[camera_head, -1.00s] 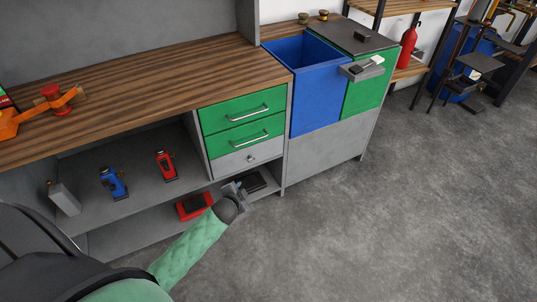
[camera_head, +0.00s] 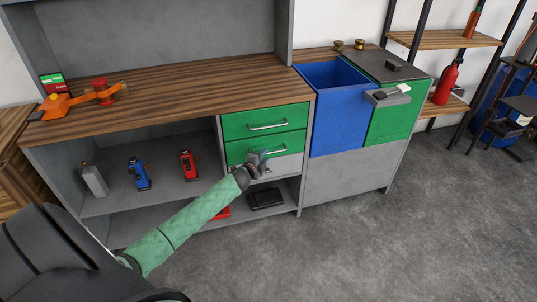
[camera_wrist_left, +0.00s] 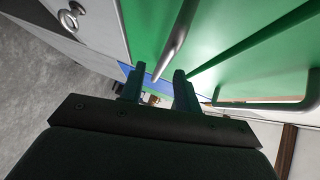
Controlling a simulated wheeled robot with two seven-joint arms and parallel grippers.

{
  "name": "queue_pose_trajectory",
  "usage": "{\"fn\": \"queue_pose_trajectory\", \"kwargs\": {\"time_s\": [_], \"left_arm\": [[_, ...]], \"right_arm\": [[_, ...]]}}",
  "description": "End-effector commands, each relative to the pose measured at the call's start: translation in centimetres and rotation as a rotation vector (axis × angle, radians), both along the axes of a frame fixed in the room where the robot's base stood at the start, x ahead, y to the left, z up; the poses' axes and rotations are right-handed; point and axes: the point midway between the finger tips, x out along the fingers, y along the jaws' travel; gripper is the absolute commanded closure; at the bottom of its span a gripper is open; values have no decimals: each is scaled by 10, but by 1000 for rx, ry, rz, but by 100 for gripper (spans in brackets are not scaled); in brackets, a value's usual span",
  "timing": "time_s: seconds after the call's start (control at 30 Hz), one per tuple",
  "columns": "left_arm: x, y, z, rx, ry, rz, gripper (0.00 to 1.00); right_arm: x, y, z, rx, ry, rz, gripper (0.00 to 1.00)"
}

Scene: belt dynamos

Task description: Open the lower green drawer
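The lower green drawer (camera_head: 237,151) is in the cabinet below the wooden worktop, and it looks closed. Its metal bar handle is partly hidden by my left gripper (camera_head: 264,158), which is at the drawer's front. In the left wrist view, the lower drawer's face (camera_wrist_left: 147,25) is close, and its handle (camera_wrist_left: 178,35) runs down toward the space between the two fingertips. The left gripper (camera_wrist_left: 158,88) is open there, with its fingers apart; contact with the handle cannot be told. My right gripper is not in view.
The upper green drawer (camera_head: 240,125) is just above, its handle (camera_wrist_left: 265,104) showing in the wrist view. A grey drawer (camera_head: 285,165) with a ring knob (camera_wrist_left: 70,19) is below. A blue bin (camera_head: 338,120) stands to the right. The floor in front is open.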

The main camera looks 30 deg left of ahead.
Motion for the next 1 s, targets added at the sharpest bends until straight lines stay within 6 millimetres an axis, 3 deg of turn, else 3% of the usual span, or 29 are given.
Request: {"fn": "queue_pose_trajectory", "kwargs": {"time_s": [0.3,0.7,0.87,1.0], "left_arm": [[29,1,-4,-1,0,0,68],[33,2,-5,-1,1,0,68],[33,2,-5,-1,0,0,97],[33,2,-5,-1,1,0,100]], "right_arm": [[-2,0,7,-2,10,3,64],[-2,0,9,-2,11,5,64],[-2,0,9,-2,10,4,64],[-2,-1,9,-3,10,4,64]]}}
